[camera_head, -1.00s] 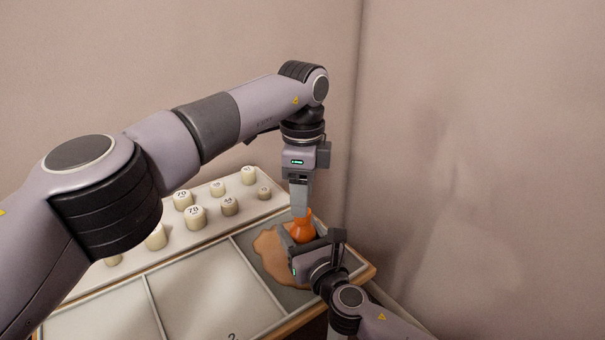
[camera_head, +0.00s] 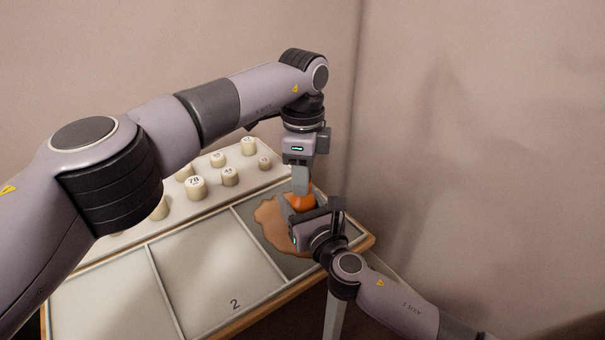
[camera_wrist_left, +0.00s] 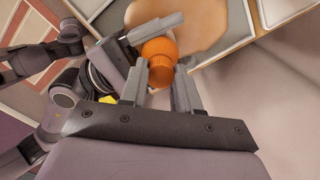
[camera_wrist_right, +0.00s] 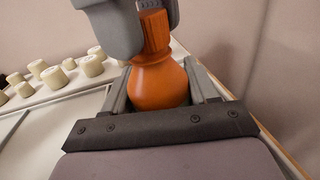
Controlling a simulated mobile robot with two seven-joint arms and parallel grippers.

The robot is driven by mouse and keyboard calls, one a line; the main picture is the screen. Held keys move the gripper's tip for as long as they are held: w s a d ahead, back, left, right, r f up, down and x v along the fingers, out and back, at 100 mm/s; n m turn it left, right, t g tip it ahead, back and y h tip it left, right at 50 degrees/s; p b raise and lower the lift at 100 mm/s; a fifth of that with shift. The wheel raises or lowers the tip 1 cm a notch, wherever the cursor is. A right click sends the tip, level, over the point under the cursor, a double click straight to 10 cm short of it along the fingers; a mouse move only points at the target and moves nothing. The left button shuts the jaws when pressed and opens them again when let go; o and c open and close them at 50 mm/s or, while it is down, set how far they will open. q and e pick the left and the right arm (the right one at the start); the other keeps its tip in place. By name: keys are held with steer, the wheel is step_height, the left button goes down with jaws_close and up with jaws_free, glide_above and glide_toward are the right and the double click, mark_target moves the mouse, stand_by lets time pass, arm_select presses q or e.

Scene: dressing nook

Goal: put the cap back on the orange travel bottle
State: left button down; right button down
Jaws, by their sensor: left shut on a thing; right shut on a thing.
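The orange travel bottle (camera_head: 302,203) stands upright over the right compartment of the tray. In the right wrist view its round body (camera_wrist_right: 158,86) sits between the fingers of my right gripper (camera_wrist_right: 155,95), which is shut on it. My left gripper (camera_head: 301,190) points down from above and is shut on the ridged orange cap (camera_wrist_right: 155,30). The cap also shows between the left fingers in the left wrist view (camera_wrist_left: 161,73). The cap is at the bottle's neck, in line with it and looking in contact. I cannot tell whether it is seated.
The tray (camera_head: 165,248) has thin dividers and a compartment marked 2, which is empty. A tan irregular patch (camera_head: 268,222) lies under the bottle. Several numbered cream pegs (camera_head: 196,188) stand on a white board behind. Walls close in behind and to the right.

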arm_select(q)
steer(key=m, duration=0.5)
arm_select(e)
steer(key=shift+f, duration=0.1)
arm_select(q)
steer(key=m, duration=1.2)
steer(key=shift+m, duration=0.3)
steer(key=m, duration=0.4)
steer(key=shift+m, duration=0.3)
steer(key=m, duration=0.6)
steer(key=shift+f, duration=0.1)
steer(key=m, duration=0.9)
steer(key=shift+m, duration=0.3)
steer(key=m, duration=0.6)
steer(key=c, duration=0.7)
jaws_free()
steer(key=shift+c, duration=0.2)
step_height(320, 180, up, 8)
steer(key=shift+f, duration=0.25)
